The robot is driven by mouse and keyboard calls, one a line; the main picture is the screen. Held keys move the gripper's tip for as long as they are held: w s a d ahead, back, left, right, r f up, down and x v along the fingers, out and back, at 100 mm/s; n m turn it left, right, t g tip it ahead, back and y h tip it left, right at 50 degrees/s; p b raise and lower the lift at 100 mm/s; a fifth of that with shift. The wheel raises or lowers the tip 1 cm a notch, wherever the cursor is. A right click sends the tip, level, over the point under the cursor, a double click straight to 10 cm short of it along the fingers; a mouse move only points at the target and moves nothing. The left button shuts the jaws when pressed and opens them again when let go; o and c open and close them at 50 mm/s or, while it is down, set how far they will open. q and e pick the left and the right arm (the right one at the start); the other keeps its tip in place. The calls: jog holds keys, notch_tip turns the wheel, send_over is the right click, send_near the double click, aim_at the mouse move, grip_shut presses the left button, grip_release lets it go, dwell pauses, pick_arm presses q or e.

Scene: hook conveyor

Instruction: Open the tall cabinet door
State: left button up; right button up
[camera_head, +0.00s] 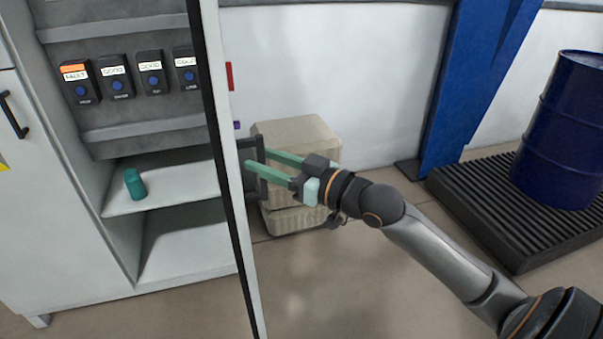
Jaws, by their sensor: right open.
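The tall cabinet (107,236) stands at the left, and its inside shows. Its door (232,195) is swung open and seen nearly edge-on, as a narrow white and black strip. A dark handle (251,150) sticks out from the door's right side. My right gripper (258,166) is open, its two green fingers at the handle. One finger is above and one below; I cannot tell if they touch it. My left gripper is not in view.
Inside the cabinet, several black devices (117,78) hang above a shelf (180,185) with a teal cylinder (134,184). Beige boxes (298,135) stand behind the gripper. A blue drum (567,130) stands on a black pallet (480,205) at right. The floor in front is clear.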

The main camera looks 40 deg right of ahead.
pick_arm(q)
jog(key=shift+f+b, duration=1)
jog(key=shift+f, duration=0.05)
pick_arm(e)
jog(key=v, duration=1.1)
jog(key=shift+a, duration=0.1)
